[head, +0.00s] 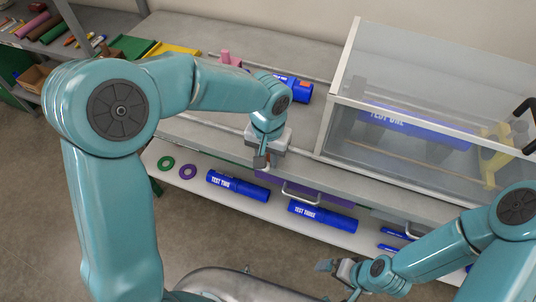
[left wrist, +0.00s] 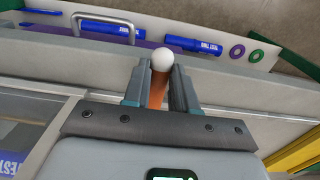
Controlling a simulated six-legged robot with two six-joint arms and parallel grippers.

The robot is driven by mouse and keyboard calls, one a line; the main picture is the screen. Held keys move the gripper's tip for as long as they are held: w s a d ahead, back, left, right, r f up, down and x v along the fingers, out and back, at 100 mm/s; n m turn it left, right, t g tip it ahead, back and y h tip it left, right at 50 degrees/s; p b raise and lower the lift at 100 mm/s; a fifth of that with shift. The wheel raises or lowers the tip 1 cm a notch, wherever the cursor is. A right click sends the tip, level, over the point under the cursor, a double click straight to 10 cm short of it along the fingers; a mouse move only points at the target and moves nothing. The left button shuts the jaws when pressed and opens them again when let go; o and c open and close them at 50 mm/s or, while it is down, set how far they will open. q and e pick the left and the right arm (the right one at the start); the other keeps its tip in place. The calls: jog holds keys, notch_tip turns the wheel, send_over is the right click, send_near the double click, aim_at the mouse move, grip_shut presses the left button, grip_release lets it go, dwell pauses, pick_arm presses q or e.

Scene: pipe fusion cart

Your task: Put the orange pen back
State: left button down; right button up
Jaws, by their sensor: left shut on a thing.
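My left gripper (head: 262,160) is over the front edge of the cart's top. In the left wrist view, its two fingers (left wrist: 160,92) are shut on an orange-brown rod with a white rounded end, which I take as the orange pen (left wrist: 158,88). The white end points away from the wrist, and the rest is hidden between the fingers. I cannot make out the pen in the head view. My right gripper (head: 338,278) is low at the bottom right of the head view, its fingers apart, with nothing seen between them.
A clear-walled case (head: 400,150) covers the cart's right side. A blue tube (head: 295,88) lies behind my left gripper. The lower shelf holds blue tubes (head: 237,186), a green ring (head: 166,162) and a purple ring (head: 188,171). A side rack (head: 30,48) holds coloured rods and pens.

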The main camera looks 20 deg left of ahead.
aim_at(268, 160)
pick_arm(q)
jog(key=shift+f+b, duration=0.35)
jog(key=shift+f, duration=0.2)
jog(key=c, duration=0.9)
grip_release()
jog(key=shift+r, duration=0.1)
jog(key=shift+r+p, duration=0.4)
jog(key=shift+p, duration=0.05)
jog(key=shift+r+p, duration=0.5)
jog(key=shift+r, duration=0.05)
notch_tip(268, 160, up, 11)
